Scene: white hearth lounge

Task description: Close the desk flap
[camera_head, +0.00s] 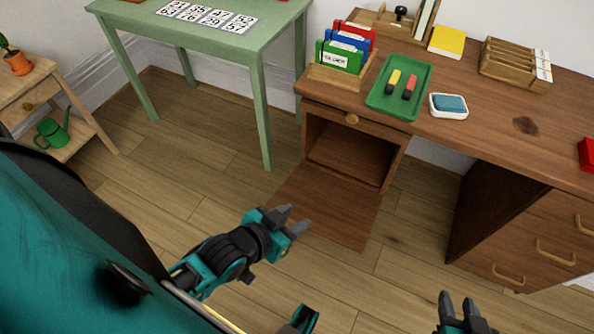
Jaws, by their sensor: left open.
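The desk flap (318,206) hangs open below the compartment at the left end of the brown wooden desk (480,112). It is a flat brown panel lying out toward me, and the open compartment (345,155) behind it looks empty. My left gripper (298,219) is open and empty, in front of the flap's near left part in the picture; I cannot tell whether it touches it. My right gripper (458,300) is at the bottom right, apart from the flap, with its two fingers spaced apart and nothing between them.
The desk top holds a green tray (378,103) with markers, a card holder (333,75), a blue sponge in a white dish (436,112) and a wooden organizer (497,75). A green table (190,45) stands left. Floor between is clear.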

